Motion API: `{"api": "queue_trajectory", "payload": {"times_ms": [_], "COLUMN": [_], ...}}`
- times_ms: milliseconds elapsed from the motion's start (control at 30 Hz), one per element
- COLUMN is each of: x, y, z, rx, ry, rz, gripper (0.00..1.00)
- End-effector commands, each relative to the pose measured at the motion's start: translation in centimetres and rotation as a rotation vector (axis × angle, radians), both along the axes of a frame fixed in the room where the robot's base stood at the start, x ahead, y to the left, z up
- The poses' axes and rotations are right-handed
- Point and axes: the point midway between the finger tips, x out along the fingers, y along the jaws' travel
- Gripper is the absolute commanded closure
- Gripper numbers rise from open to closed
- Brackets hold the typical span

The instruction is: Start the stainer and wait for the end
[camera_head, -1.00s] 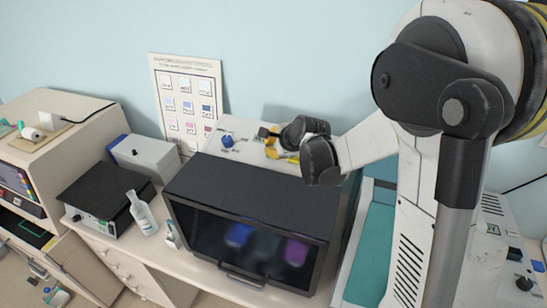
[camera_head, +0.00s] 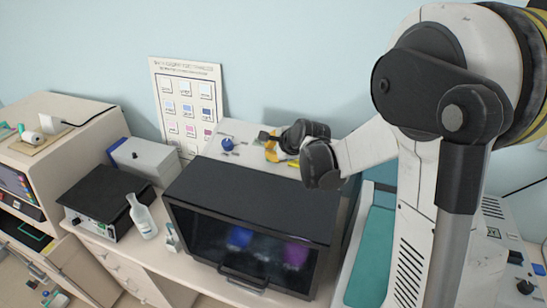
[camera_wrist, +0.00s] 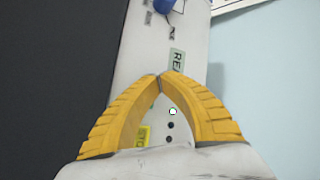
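The stainer (camera_head: 255,190) is a black box with a dark glass front. Blue and purple baths show blurred behind the glass, and a handle (camera_head: 243,278) runs along its lower edge. Its sloped pale control panel (camera_head: 232,131) rises behind, with a blue knob (camera_head: 228,144). In the wrist view the knob (camera_wrist: 163,6) is at the top, with a green label (camera_wrist: 177,62), a yellow label (camera_wrist: 143,135) and a small white round light or button (camera_wrist: 172,111) below. My gripper (camera_wrist: 161,77) is over the panel, yellow fingertips together and empty. Contact with the panel cannot be told.
A clear bottle (camera_head: 142,217) and a small bottle (camera_head: 172,238) stand left of the stainer. A black-topped device (camera_head: 105,200) and a grey box (camera_head: 146,160) are further left. A chart (camera_head: 188,105) leans on the wall. A teal surface (camera_head: 371,255) lies to the right.

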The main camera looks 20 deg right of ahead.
Motion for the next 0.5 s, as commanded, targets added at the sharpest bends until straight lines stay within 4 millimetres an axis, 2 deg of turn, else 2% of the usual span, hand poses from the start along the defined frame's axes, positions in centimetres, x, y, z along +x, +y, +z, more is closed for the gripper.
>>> {"api": "queue_trajectory", "payload": {"times_ms": [500], "x": [0.12], "y": [-0.09], "z": [-0.53], "rx": [0.0], "ry": [0.0], "rz": [0.0], "gripper": [1.0]}}
